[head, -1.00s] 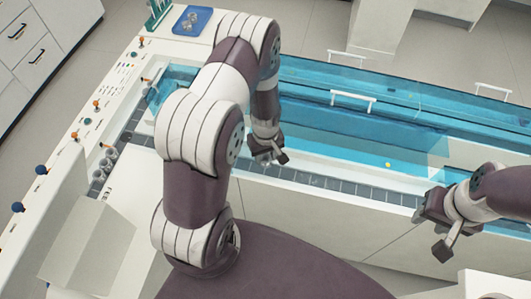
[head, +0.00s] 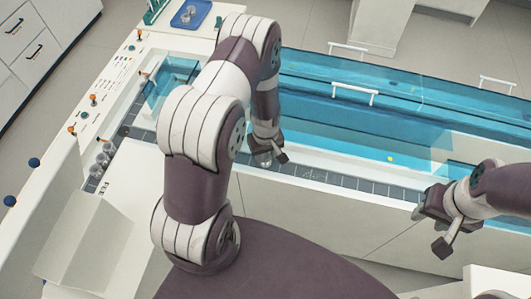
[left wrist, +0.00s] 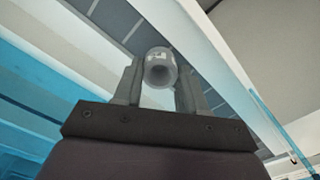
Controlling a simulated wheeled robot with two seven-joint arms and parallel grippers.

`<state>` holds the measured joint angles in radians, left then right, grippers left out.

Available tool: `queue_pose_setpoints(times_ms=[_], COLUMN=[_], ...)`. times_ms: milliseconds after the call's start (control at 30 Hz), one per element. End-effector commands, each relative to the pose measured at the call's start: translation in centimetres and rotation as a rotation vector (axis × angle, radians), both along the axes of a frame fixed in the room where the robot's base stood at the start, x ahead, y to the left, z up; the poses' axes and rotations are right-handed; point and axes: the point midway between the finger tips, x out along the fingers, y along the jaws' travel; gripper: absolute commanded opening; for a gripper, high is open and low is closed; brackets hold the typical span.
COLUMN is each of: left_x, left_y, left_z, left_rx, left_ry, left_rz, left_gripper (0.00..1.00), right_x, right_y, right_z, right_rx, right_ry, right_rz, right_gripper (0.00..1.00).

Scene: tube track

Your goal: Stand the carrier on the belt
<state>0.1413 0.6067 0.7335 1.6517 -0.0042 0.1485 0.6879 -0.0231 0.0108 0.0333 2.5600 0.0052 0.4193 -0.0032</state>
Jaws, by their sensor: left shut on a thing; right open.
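My left gripper (head: 268,156) hangs over the belt (head: 345,184), a dark grey segmented track along the near side of the blue-covered machine. In the left wrist view the gripper (left wrist: 160,82) is shut on the carrier (left wrist: 160,68), a small grey round cup with an open end, held between the two fingers. The belt (left wrist: 113,20) shows behind it. I cannot tell whether the carrier touches the belt. In the head view the carrier is too small to make out clearly. My right gripper (head: 438,222) is open and empty, near the belt's right end.
Several grey cups (head: 105,150) stand at the belt's left end. Blue transparent covers with white handles (head: 354,94) lie behind the belt. Orange and blue knobs (head: 34,162) line the left panel. A blue tray (head: 190,17) sits at the back left.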

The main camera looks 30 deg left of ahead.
Motion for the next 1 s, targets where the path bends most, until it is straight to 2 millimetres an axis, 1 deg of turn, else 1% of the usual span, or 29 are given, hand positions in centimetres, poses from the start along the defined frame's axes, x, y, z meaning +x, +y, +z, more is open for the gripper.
queue_pose_setpoints(times_ms=[133,400,633,833,867,900,933,1000], left_x=[-0.03,-0.04,-0.06,-0.05,-0.06,-0.05,-0.05,-0.06], left_y=[0.01,0.01,0.0,0.01,0.0,0.01,0.01,0.0], left_z=[-0.5,-0.52,-1.11,-1.1,-1.1,-1.1,-1.1,-1.1], left_rx=[0.0,0.0,0.0,0.0,0.0,0.0,0.0,0.0], left_ry=[0.0,0.0,0.0,0.0,0.0,0.0,0.0,0.0], left_rz=[0.0,0.0,0.0,0.0,0.0,0.0,0.0,0.0], left_gripper=[0.24,0.24,0.24,0.24,0.47,0.6,0.7,0.71], right_x=[0.0,-0.01,-0.01,0.0,0.0,0.0,0.0,0.0], right_y=[0.0,0.0,0.0,0.0,0.0,0.0,0.0,0.0], right_z=[-0.31,-0.28,-0.64,-0.59,-0.59,-0.59,-0.59,-0.59], right_rx=[0.0,0.0,0.0,0.0,0.0,0.0,0.0,0.0], right_ry=[0.0,0.0,0.0,0.0,0.0,0.0,0.0,0.0], right_rz=[0.0,0.0,0.0,0.0,0.0,0.0,0.0,0.0], right_gripper=[0.43,0.43,0.43,0.43,0.43,0.43,0.43,0.43])
